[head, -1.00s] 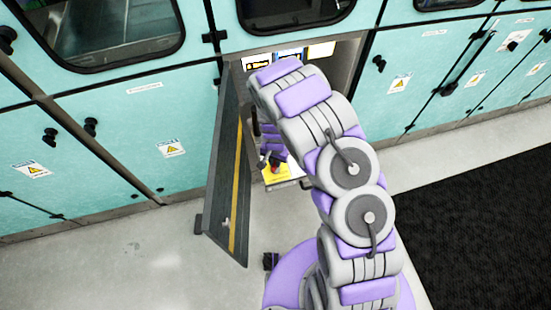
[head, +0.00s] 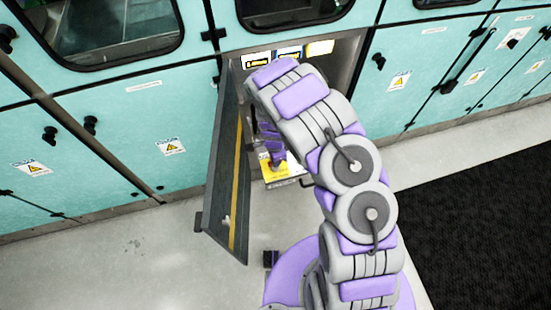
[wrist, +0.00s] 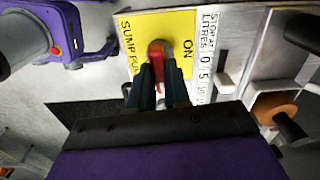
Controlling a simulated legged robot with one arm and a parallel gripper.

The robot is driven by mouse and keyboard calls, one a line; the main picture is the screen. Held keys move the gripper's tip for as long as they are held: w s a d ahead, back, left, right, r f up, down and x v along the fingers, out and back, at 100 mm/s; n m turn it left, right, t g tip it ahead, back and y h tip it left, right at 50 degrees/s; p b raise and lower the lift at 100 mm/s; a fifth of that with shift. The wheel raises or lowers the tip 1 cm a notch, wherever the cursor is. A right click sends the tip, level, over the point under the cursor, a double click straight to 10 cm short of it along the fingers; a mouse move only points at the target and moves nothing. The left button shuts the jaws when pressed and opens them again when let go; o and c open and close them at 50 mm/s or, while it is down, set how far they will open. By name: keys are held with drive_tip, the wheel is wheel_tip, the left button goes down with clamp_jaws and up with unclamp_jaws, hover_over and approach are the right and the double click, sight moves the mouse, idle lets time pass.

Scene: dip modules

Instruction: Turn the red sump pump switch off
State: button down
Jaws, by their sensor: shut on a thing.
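The red sump pump switch (wrist: 155,55) sits on a yellow plate (wrist: 126,22) in the wrist view. The plate reads "SUMP PU…" on the left and "ON" to the right of the switch, with the lettering turned sideways. My gripper (wrist: 159,68) has its two dark fingers at the sides of the red handle, shut on it. The fingers hide part of the handle, so its exact angle is hard to tell. In the head view the yellow plate (head: 274,176) shows low inside the open cabinet, and my gripper covers the switch.
The open cabinet door (head: 225,175) stands just left of my arm. A white label reading "STOP AT LITRES" (wrist: 208,45) and an orange-brown round part (wrist: 268,106) lie right of the switch. Teal closed cabinets (head: 110,130) flank the opening. Pale floor (head: 130,255) is clear at left.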

drive_tip(key=shift+w+m, duration=0.1)
drive_tip(key=shift+m, duration=0.5)
drive_tip(key=c, duration=1.1)
unclamp_jaws()
drive_tip(key=shift+a, duration=0.2)
drive_tip(key=shift+d+r, duration=0.1)
drive_tip(key=shift+r, duration=0.3)
wheel_tip(320, 180, up, 16)
drive_tip(key=shift+r+p, duration=0.25)
drive_tip(key=shift+p, duration=0.85)
